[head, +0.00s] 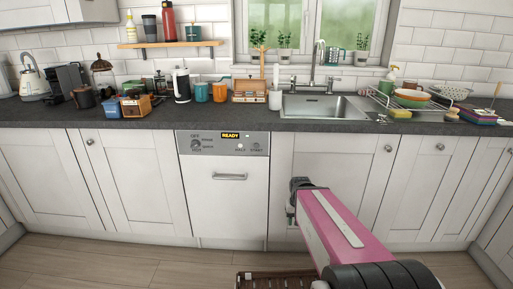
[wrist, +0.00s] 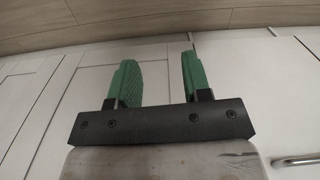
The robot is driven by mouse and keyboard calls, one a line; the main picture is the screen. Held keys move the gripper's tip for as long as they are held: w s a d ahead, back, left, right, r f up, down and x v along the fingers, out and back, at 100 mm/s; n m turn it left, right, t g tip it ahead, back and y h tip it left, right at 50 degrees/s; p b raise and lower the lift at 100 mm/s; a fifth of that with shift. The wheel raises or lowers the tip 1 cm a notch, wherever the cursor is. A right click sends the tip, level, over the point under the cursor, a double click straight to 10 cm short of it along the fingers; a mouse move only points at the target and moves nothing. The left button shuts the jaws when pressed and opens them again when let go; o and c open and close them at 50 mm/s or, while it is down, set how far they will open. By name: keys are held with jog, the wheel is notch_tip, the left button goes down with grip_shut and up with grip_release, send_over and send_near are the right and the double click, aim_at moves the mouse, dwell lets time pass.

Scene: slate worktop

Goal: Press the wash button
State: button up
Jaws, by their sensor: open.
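The white dishwasher (head: 228,205) is built into the cabinet row. The small labels are hard to read; I cannot tell which one says wash. My gripper (head: 292,200) is in front of the cabinet door right of the dishwasher, below the panel and apart from it. In the wrist view its green fingers (wrist: 158,75) are wide apart with nothing between them.
The dishwasher handle (head: 229,177) sticks out below the panel and shows in the wrist view (wrist: 297,160). The dark worktop (head: 330,126) overhangs above, with the sink (head: 322,107) to the right. Canisters and a toaster crowd its left part. The space before the dishwasher is clear.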

grip_shut()
dwell(1.4)
